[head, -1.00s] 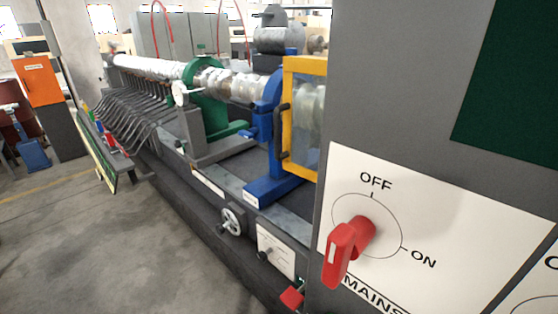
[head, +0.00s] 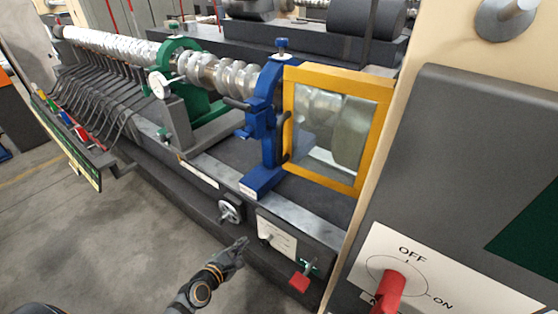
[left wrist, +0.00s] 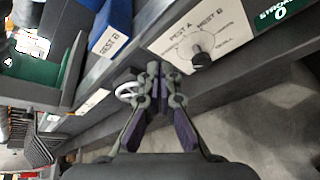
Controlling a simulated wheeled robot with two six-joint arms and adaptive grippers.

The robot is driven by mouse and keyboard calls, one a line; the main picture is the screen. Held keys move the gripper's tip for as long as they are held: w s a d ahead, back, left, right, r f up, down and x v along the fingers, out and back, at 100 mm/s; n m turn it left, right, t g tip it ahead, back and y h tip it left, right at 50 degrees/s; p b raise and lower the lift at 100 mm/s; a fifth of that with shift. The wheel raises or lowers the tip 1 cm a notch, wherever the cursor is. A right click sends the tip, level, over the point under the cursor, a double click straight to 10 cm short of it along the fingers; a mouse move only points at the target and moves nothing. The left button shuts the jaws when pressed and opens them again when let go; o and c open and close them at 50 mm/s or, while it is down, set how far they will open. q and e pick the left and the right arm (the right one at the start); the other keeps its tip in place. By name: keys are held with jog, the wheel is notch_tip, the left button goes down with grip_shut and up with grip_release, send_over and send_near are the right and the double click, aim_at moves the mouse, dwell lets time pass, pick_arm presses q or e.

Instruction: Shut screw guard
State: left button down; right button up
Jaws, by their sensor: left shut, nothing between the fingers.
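The screw guard (head: 338,80) is a clear pane in a yellow frame, upright in front of the right part of the ribbed screw (head: 207,72). Its left edge, with a dark handle, is beside the blue rest (head: 268,120). I cannot tell whether the guard is fully shut. My left gripper (head: 241,243) is shut and empty, below and left of the guard, near the machine's front panel and apart from the guard. My right gripper is not in view.
A grey switch cabinet with a red mains handle (head: 388,290) stands at the right. A red lever (head: 299,282) and a handwheel (head: 230,211) stick out from the front panel. A green rest (head: 182,85) stands farther left. The floor at the left is clear.

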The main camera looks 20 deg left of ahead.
pick_arm(q)
jog(key=w+d+r+n+t+h+p, duration=0.1)
jog(key=d+r+n+t, duration=0.2)
jog(key=r, duration=0.9)
jog(key=d+r+n+t+h+p, duration=0.15)
jog(key=r+n, duration=0.35)
jog(key=r, duration=0.7)
jog(key=f+p+x, duration=0.1)
jog(key=p+x, duration=0.1)
jog(key=x, duration=1.2)
jog(key=shift+d+f+g+p, duration=0.2)
jog(key=shift+d+g+p, duration=0.1)
jog(key=shift+d+g, duration=0.05)
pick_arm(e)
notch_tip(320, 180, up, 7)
pick_arm(q)
jog(key=shift+w, duration=0.15)
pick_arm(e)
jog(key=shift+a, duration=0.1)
pick_arm(q)
jog(key=shift+w+d+m+h+b, duration=0.1)
jog(key=shift+w+m+h+b, duration=0.3)
jog(key=shift+w+h, duration=0.25)
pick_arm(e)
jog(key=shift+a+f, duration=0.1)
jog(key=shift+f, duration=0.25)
pick_arm(q)
jog(key=shift+d, duration=0.1)
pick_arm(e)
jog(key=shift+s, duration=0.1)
